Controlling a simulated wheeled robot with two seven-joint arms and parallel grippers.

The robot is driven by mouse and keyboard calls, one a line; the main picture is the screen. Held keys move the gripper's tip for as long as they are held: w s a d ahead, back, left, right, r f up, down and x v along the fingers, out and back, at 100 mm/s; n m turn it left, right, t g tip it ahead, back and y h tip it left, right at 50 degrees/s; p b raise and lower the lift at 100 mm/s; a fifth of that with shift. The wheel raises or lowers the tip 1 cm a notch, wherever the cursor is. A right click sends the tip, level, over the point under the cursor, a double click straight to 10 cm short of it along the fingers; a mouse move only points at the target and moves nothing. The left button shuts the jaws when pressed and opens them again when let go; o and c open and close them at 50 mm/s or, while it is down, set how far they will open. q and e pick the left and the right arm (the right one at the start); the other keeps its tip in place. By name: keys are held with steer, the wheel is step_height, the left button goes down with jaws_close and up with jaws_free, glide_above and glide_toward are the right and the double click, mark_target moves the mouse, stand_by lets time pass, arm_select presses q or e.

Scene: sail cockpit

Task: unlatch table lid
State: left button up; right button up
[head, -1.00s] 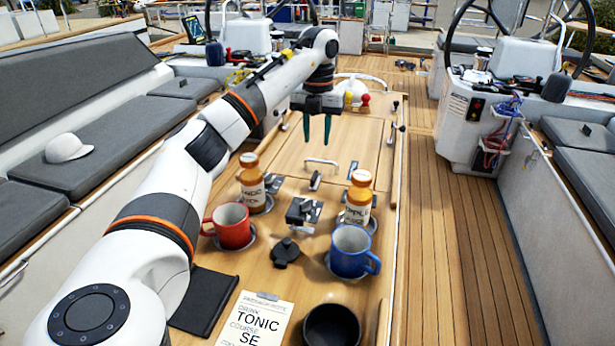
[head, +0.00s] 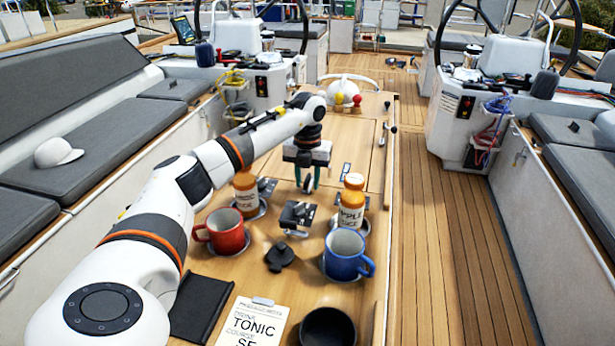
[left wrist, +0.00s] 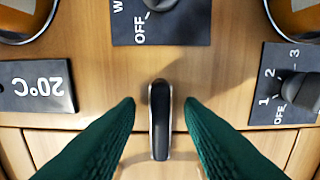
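The table lid (head: 350,140) is a wooden panel in the far part of the cockpit table, lying flat. The latch (left wrist: 160,120) is a small dark lever with a bright rim, at the seam in front of the lid. It lies lengthwise across that seam. My left gripper (head: 307,187) points down over the latch; in the left wrist view its green fingers (left wrist: 160,104) stand open, one on each side of the latch, with a gap on both sides. In the head view the gripper mostly hides the latch. My right gripper is not in view.
Close by stand two orange-capped bottles (head: 351,203), a red mug (head: 226,231) and a blue mug (head: 347,254). A switch panel (head: 297,215), a dial panel (left wrist: 290,85) and a 20°C display (left wrist: 37,86) surround the latch. A dark bowl (head: 327,327) and a note (head: 252,322) are nearer.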

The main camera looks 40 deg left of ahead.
arm_select(q)
steer(key=shift+f, duration=0.1)
steer(key=shift+c, duration=0.5)
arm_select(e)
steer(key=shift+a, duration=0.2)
arm_select(q)
jaws_close()
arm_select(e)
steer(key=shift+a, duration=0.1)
